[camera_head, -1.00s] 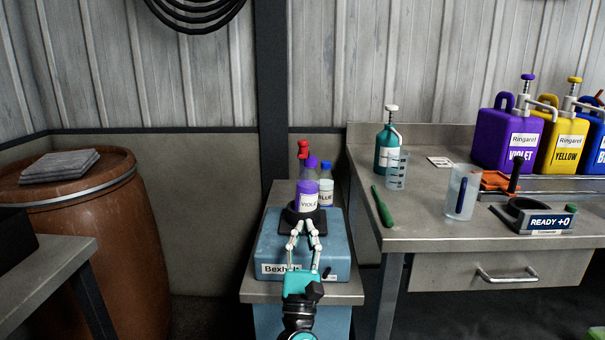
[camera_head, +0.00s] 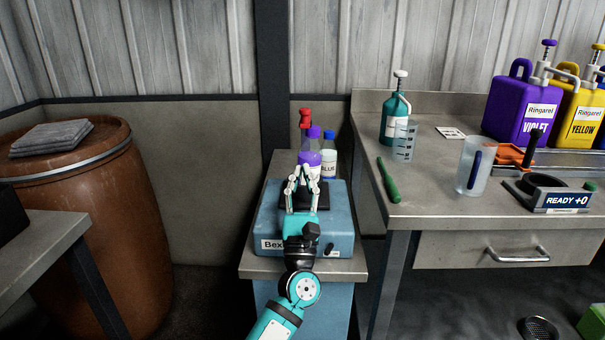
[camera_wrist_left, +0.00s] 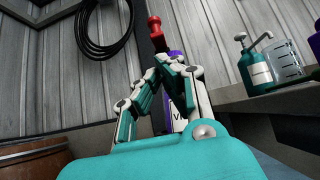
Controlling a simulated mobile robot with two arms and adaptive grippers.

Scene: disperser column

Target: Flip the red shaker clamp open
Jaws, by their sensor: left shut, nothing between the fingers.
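The red shaker clamp (camera_head: 305,118) stands upright behind the violet bottle (camera_head: 314,142) at the back of the blue shaker (camera_head: 338,232). In the left wrist view the red clamp (camera_wrist_left: 156,32) shows just above and beyond my fingertips, with a gap between. My left gripper (camera_head: 303,170) is shut and empty, in front of the violet bottle and above the shaker top. It hides the bottle's lower part and most of the black holder. It also shows in the left wrist view (camera_wrist_left: 168,62). My right gripper is not in view.
A blue-capped bottle (camera_head: 329,155) stands close to the right of the violet one. The right-hand bench (camera_head: 430,205) carries a teal pump bottle (camera_head: 395,118), a green-handled tool (camera_head: 388,180) and a clear jug (camera_head: 474,165). A brown barrel (camera_head: 110,230) stands left. The floor gap between is clear.

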